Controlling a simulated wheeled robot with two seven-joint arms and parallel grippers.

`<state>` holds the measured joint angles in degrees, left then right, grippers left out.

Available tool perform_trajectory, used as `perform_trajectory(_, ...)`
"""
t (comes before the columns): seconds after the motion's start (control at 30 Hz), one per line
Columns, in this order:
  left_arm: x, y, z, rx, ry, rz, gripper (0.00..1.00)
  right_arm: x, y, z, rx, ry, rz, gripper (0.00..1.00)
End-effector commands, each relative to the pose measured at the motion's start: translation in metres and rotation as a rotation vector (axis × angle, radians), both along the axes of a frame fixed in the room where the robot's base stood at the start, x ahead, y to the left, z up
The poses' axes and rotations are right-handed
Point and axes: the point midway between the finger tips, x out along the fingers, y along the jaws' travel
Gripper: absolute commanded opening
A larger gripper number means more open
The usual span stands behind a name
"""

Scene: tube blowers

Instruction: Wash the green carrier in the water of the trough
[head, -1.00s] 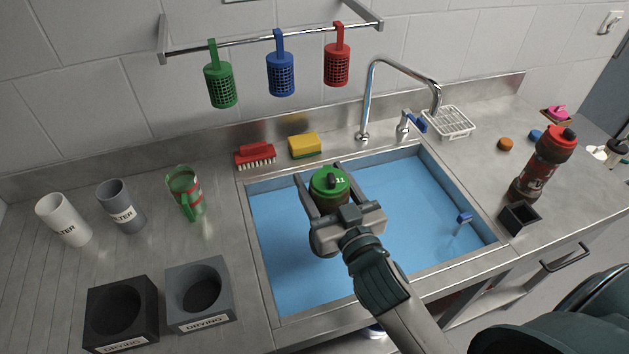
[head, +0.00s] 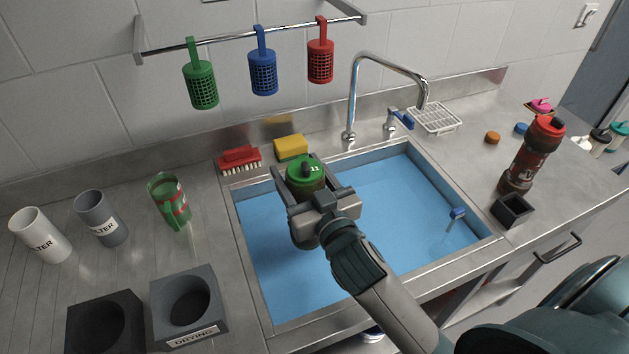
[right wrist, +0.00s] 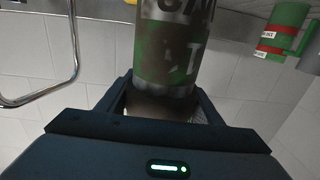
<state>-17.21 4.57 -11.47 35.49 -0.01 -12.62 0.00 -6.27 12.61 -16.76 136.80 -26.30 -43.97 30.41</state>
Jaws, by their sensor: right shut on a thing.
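My right gripper (head: 301,192) is shut on the green carrier (head: 306,172), a short cylinder with a green top marked 11 and a dark knob. It is over the back left part of the trough (head: 389,150), which holds blue water. In the right wrist view, the carrier's side (right wrist: 172,45) carries dark lettering and brown smears over grey and green. My right gripper (right wrist: 165,95) has a finger on each side of it there. The carrier looks held above the water; its lower end is hidden in the head view. My left gripper is not in view.
A faucet (head: 352,95), a red brush (head: 240,159) and a yellow sponge (head: 291,147) stand behind the trough. A green cup (head: 168,200) and a grey drying holder (head: 203,333) are on the left. A red bottle (head: 530,155) stands on the right. Baskets hang above.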

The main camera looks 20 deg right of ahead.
Motion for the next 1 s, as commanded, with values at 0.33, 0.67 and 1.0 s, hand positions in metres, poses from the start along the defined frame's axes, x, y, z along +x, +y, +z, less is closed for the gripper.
perform_trajectory(0.33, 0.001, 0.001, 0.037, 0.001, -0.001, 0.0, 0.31, 0.047, 0.003, -0.043, -0.004, 0.212, 0.013, 0.16)
perform_trajectory(0.67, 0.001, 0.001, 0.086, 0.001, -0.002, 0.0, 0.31, 0.085, -0.009, -0.112, -0.03, 0.769, 0.065, 0.16)
perform_trajectory(1.0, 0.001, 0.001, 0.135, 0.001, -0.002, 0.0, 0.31, 0.075, -0.04, -0.126, -0.107, 1.332, 0.132, 0.16)
